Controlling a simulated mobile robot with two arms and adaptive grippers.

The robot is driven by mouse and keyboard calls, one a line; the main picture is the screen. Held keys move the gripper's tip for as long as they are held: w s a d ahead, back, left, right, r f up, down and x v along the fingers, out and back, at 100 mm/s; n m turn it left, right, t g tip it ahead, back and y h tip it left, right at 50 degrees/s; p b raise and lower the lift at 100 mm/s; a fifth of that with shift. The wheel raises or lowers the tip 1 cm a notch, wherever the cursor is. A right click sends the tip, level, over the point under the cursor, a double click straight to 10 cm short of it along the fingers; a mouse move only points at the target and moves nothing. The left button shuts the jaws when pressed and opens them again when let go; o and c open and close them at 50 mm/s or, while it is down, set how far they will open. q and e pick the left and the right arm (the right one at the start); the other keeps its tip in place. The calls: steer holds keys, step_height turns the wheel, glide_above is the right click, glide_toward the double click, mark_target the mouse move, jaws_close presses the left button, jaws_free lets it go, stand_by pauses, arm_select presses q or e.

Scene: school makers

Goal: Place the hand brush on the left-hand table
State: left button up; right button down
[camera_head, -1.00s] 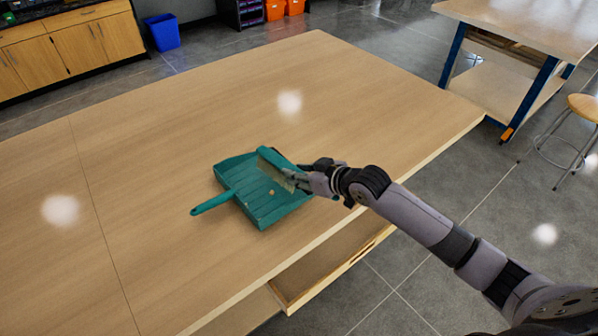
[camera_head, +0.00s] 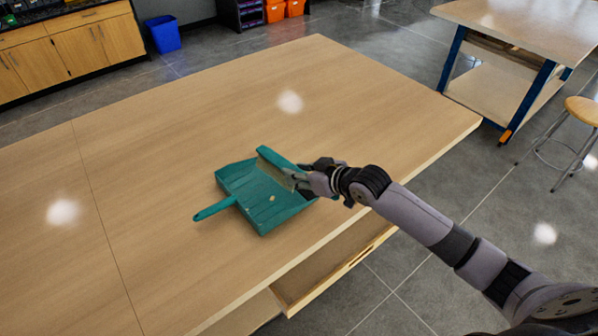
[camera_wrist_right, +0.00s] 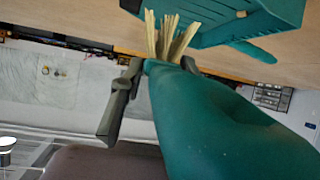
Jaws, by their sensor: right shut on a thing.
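The hand brush (camera_head: 277,157) is teal with pale bristles. My right gripper (camera_head: 302,179) is shut on it, above a teal dustpan (camera_head: 262,211) on the large wooden table (camera_head: 190,130). The gap between bristles and pan is hard to judge. In the right wrist view the teal brush (camera_wrist_right: 215,120) fills the right side, bristles toward the dustpan (camera_wrist_right: 245,22). The gripper (camera_wrist_right: 160,66) has a dark finger showing left of the brush; the other finger is mostly hidden behind it. My left gripper is not in view.
The large table is otherwise clear, with wide free room left of and behind the dustpan. A second table (camera_head: 530,25) with blue legs stands at the upper right, with a stool (camera_head: 583,110) beside it. A blue bin (camera_head: 163,33) stands on the floor beyond.

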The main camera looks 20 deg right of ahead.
step_height(320, 180, up, 3)
steer(key=shift+f+p, duration=0.15)
steer(key=shift+p, duration=0.7)
steer(key=shift+f, duration=0.1)
